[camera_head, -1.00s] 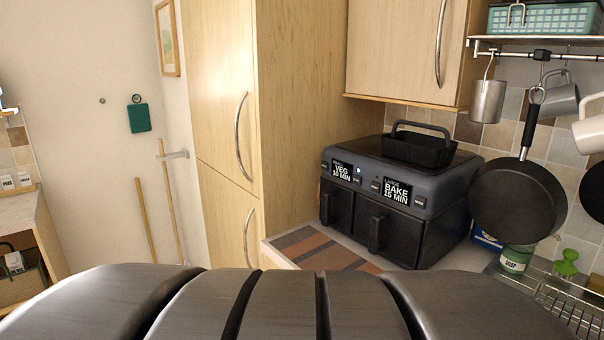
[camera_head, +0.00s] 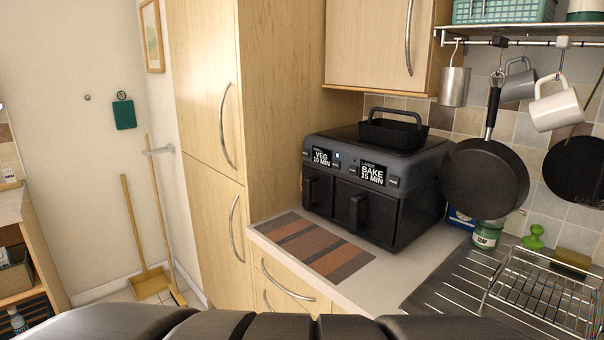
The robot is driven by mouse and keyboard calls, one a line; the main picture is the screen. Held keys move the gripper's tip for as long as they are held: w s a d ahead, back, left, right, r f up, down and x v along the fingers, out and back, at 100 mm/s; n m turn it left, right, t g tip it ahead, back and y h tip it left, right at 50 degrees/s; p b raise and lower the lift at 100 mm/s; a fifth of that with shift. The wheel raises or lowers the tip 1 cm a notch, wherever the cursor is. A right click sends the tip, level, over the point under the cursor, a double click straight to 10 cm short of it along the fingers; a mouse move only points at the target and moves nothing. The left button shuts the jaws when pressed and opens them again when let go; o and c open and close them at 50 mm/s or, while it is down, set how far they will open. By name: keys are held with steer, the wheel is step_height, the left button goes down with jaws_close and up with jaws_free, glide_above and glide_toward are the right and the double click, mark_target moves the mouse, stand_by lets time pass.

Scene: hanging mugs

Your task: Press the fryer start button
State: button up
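The black air fryer (camera_head: 420,190) stands on the counter against the tiled wall, right of the tall wooden cupboard. Its front has two drawers with handles and two lit displays: the left display (camera_head: 321,158) reads VEG 10 MIN, the right display (camera_head: 372,174) reads BAKE 15 MIN. A small lit spot (camera_head: 338,156) shows between the displays. Small light marks sit beside the displays; I cannot tell which is the start button. A black tray with a handle (camera_head: 395,133) rests on top. My gripper is out of view; dark rounded parts of my own body fill the bottom edge.
A striped mat (camera_head: 312,248) lies on the counter before the fryer. A black pan (camera_head: 485,178) and mugs hang from a rail right of it. A soap jar (camera_head: 487,236) and a wire dish rack (camera_head: 545,295) stand at right.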

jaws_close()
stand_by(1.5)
